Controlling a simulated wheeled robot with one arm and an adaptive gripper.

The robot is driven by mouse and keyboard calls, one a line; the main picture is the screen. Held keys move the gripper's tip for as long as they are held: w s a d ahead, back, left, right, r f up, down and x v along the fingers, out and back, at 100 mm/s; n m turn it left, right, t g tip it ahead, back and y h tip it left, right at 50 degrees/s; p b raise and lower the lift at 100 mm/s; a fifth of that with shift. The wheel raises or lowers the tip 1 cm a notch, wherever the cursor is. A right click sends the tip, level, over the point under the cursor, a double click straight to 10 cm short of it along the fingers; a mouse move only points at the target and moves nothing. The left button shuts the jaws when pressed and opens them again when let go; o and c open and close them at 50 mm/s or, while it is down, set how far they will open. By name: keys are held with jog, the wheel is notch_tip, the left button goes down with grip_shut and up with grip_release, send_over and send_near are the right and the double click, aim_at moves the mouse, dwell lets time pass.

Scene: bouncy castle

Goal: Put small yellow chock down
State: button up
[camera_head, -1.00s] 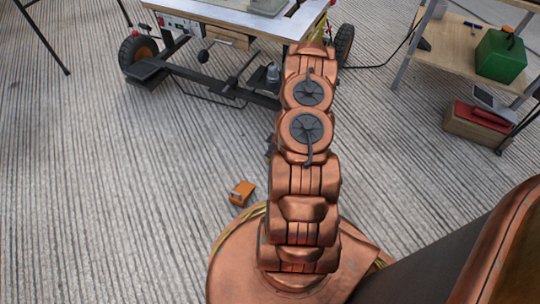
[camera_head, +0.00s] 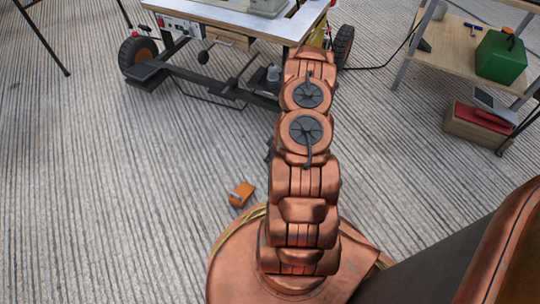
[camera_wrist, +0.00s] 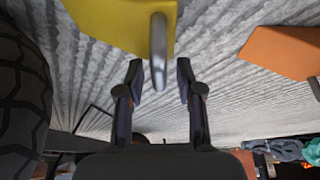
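The small yellow chock (camera_wrist: 122,22) is at the top of the wrist view, cut off by the frame edge, with a curved grey metal handle (camera_wrist: 158,50). It appears to be at the ribbed concrete floor; whether its underside touches is hidden. My gripper (camera_wrist: 159,78) has its two dark fingers apart, one on each side of the handle. A gap shows between the handle and each finger. In the head view the yellow chock is not visible and my arm hides nearly all of the gripper.
An orange chock (camera_head: 241,194) lies on the floor left of my arm; an orange block also shows in the wrist view (camera_wrist: 285,50). A large black tyre (camera_wrist: 22,95) is close at left there. A wheeled workbench (camera_head: 225,18) stands ahead, a wooden shelf (camera_head: 455,55) right.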

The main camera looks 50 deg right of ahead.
jog(key=p+v, duration=0.4)
jog(key=v, duration=0.7)
jog(key=shift+s+r+p, duration=0.15)
jog(key=shift+r+p, duration=0.25)
notch_tip(320, 180, up, 13)
jog(key=w+d+g+h, duration=0.1)
jog(key=w+g+h, duration=0.1)
jog(key=w+h, duration=0.1)
jog(key=s+a+r+m+g+h, duration=0.1)
jog(key=a+r, duration=0.3)
jog(key=r, duration=0.3)
jog(key=s+a+r+m+g+h, duration=0.1)
jog(key=a+r, duration=0.3)
jog(key=r, duration=0.3)
jog(key=s+a+r+g+y, duration=0.1)
jog(key=s+a+r, duration=0.4)
jog(key=s+a, duration=0.2)
jog(key=s+a+r+g+y, duration=0.1)
jog(key=s+a+r, duration=0.4)
jog(key=a, duration=0.6)
jog(key=s+a+r+m+g+y, duration=0.1)
jog(key=s+a+r+g+y, duration=0.1)
jog(key=s+a+r, duration=0.4)
jog(key=s+a, duration=0.3)
jog(key=s, duration=0.1)
jog(key=shift+s, duration=0.1)
